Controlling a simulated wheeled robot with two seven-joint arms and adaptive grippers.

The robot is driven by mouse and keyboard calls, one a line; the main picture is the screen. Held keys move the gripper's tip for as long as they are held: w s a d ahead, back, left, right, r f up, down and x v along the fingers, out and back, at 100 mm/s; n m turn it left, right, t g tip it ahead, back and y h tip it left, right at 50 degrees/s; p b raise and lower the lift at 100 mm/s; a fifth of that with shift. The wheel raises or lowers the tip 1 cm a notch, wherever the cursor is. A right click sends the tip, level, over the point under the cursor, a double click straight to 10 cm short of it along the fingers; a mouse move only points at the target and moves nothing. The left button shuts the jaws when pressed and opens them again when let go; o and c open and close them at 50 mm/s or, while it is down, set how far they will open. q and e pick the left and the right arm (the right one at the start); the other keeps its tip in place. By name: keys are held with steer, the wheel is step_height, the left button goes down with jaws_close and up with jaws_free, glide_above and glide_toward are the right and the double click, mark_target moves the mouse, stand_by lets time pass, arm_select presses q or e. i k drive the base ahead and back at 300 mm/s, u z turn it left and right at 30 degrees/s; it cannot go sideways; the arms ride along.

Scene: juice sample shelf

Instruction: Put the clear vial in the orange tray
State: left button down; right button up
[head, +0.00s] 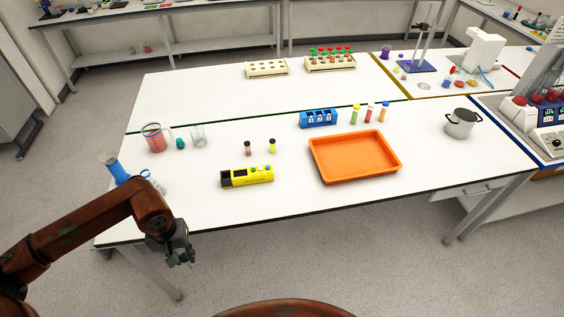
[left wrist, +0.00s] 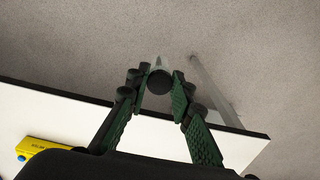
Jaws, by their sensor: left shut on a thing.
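The orange tray (head: 354,155) lies on the right part of the white table and looks empty. My left gripper (head: 181,257) hangs off the table's front edge at the lower left, well away from the tray. In the left wrist view its green-padded fingers (left wrist: 158,88) are closed on a small vial (left wrist: 159,79) with a dark round cap and a pale, see-through body, held over the floor. In the head view the vial is too small to make out. My right gripper is not in view.
A yellow device (head: 246,176) lies between my left gripper and the tray. Two small vials (head: 260,148) stand behind it. A blue rack (head: 318,118) and several coloured tubes (head: 368,113) stand behind the tray. The front table strip is clear.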

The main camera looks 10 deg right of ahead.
mark_target(349, 164)
steer(key=z, duration=0.7)
steer(key=i, duration=0.3)
steer(key=z, duration=0.85)
steer(key=i, duration=1.25)
steer(key=z, duration=0.05)
